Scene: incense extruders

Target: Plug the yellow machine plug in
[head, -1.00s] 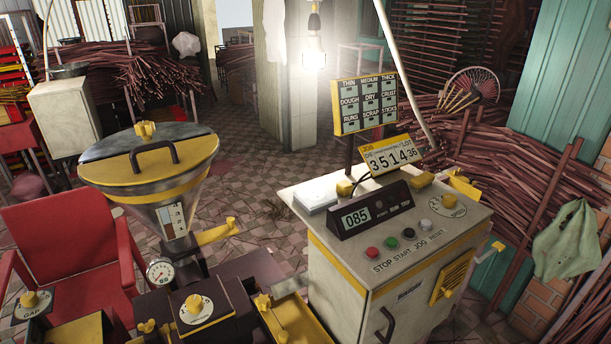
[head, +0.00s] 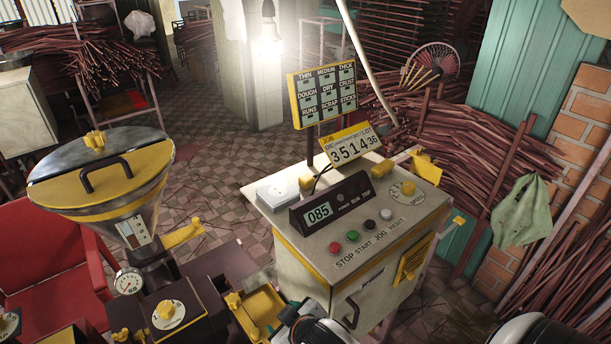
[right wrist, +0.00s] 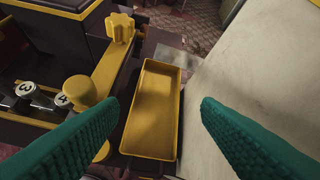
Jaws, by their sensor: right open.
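A small yellow block (head: 306,183) sits on top of the cream control cabinet (head: 262,208), beside a white box (head: 277,192). A dark cord runs near the block; I cannot tell for sure that it is the machine plug. Another yellow piece (head: 384,169) sits at the cabinet's back right. My right gripper (right wrist: 160,108) is open and empty, its teal fingers apart above a yellow tray (right wrist: 152,112). In the head view part of my right arm shows at the bottom edge, in front of the cabinet. My left gripper is out of view.
The extruder with its yellow-lidded hopper (head: 103,170) stands left of the cabinet. A sign board (head: 324,94) and a job counter (head: 350,146) rise behind the cabinet top. A red chair (head: 50,255) is at left. Incense stick bundles fill the back and right.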

